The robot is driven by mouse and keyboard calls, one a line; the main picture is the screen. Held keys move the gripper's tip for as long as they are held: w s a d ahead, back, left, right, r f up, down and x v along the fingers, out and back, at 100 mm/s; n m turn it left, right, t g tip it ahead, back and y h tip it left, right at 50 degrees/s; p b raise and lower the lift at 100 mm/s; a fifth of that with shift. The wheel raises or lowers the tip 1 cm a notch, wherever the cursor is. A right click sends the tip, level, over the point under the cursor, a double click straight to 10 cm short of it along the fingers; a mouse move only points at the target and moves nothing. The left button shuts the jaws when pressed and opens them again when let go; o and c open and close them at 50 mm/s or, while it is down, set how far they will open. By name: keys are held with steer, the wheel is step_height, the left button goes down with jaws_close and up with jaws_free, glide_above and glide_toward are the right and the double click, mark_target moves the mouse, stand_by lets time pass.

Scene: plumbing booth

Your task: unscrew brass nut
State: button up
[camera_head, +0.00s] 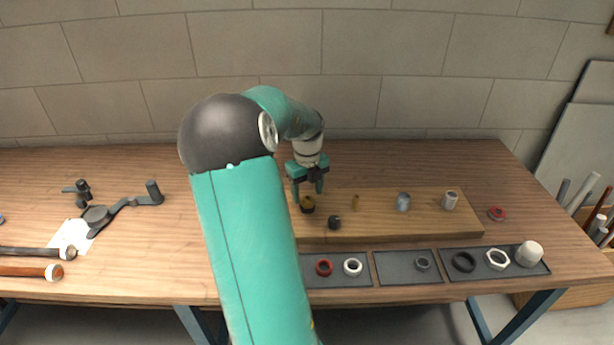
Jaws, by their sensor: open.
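My gripper (308,190) points down over the left part of a wooden board (430,225) on the bench. Its fingers are apart. A small dark brown and brass-coloured nut (307,204) sits on the board just below and between the fingertips. It looks empty between the fingers, but I cannot tell whether a finger touches the nut. A thin upright brass piece (356,202) stands on the board to the right. My arm covers the left end of the board.
A black fitting (334,222), a grey fitting (403,202) and another grey one (450,200) stand on the board. Grey trays (408,274) with several rings lie in front. Tools, including a hammer (40,252), lie at left.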

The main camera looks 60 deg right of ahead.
steer(key=shift+f, duration=1.05)
steer(key=shift+c, duration=0.2)
steer(key=c, duration=1)
steer(key=n, duration=0.4)
steer(key=shift+r, duration=0.1)
steer(key=shift+c, duration=0.2)
steer(key=n, duration=0.5)
steer(key=shift+r, duration=0.1)
steer(key=n, duration=0.9)
steer(key=shift+r, duration=0.15)
steer(key=o, duration=1.1)
